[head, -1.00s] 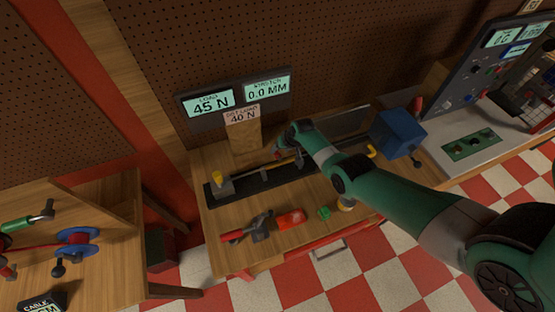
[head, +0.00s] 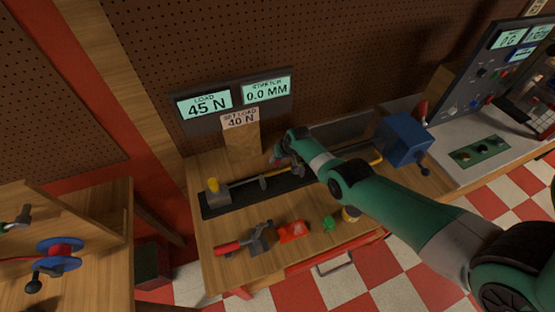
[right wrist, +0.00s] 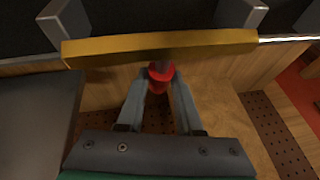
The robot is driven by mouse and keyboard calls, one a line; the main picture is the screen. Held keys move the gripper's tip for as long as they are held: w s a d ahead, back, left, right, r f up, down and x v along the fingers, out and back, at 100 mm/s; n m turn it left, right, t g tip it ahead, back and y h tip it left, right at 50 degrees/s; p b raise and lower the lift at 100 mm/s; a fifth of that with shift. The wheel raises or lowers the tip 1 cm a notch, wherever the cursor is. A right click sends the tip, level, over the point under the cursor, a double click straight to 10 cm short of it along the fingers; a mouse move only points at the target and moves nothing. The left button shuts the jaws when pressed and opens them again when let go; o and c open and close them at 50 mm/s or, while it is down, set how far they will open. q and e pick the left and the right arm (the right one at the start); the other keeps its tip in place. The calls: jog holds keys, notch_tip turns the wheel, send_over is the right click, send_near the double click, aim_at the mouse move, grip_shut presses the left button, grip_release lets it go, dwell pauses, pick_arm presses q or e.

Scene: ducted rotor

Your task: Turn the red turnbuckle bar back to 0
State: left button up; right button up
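The red turnbuckle bar (right wrist: 160,75) shows nearly end-on in the right wrist view, in front of a long yellow bar (right wrist: 105,51). My right gripper (right wrist: 161,82) has one finger on each side of the red piece, with little gap. I cannot tell whether the fingers press on it. In the head view my right gripper (head: 279,158) is over the black rail (head: 233,202), and the red bar is mostly hidden there. The load display (head: 204,103) reads 45 N and the stretch display (head: 266,90) reads 0.0 MM. My left gripper is not in view.
The set load sign (head: 240,119) reads 40 N. A red-handled tool (head: 258,240), a red block (head: 291,231) and a green piece (head: 328,222) lie in front of the rail. A blue box (head: 403,139) stands at the right end.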

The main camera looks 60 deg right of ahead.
grip_shut()
dwell(0.8)
